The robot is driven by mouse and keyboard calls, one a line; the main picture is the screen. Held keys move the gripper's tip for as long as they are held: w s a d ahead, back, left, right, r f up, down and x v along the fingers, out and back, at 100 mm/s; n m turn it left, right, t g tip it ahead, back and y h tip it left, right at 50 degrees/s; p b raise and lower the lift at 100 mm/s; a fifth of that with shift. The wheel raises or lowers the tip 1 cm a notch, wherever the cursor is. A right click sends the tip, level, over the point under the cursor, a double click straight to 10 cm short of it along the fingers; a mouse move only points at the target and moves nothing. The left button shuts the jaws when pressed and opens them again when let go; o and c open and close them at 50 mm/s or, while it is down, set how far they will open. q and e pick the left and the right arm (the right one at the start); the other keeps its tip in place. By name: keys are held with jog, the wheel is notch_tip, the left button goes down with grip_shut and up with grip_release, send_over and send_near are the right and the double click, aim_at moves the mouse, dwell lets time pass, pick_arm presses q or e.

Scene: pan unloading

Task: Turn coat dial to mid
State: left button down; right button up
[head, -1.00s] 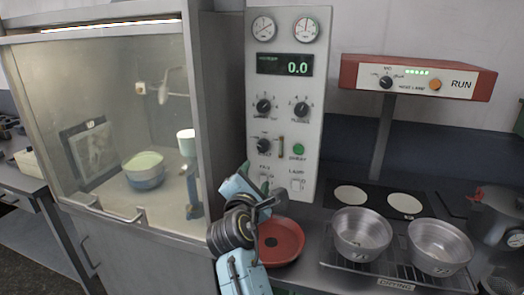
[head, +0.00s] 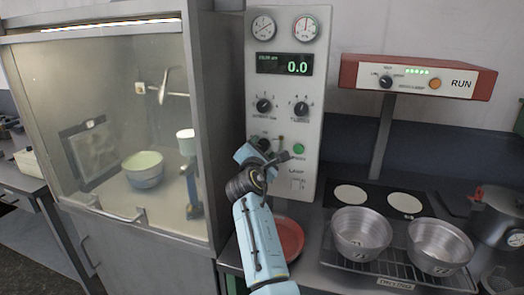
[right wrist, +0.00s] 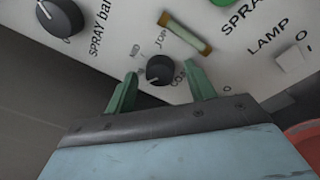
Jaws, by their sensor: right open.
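The coat dial (right wrist: 160,70) is a small black knob on the pale panel (head: 313,120). In the right wrist view it sits between the two green fingers of my right gripper (right wrist: 163,82), with a gap on each side. Printed words around it are partly cut off or turned; I read "TOP" and part of "COAT". Its exact pointer direction is hard to tell. My left gripper is not in view.
Close by are the spray bar knob (right wrist: 60,17), a small glass tube (right wrist: 187,35) and the lamp switch (right wrist: 292,58). A red pan (head: 290,238) lies below the panel. Metal pots (head: 361,232) stand on a rack at right. A glass-fronted cabinet (head: 115,75) is at left.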

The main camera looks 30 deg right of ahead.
jog(key=c, duration=1)
jog(key=shift+o, duration=0.2)
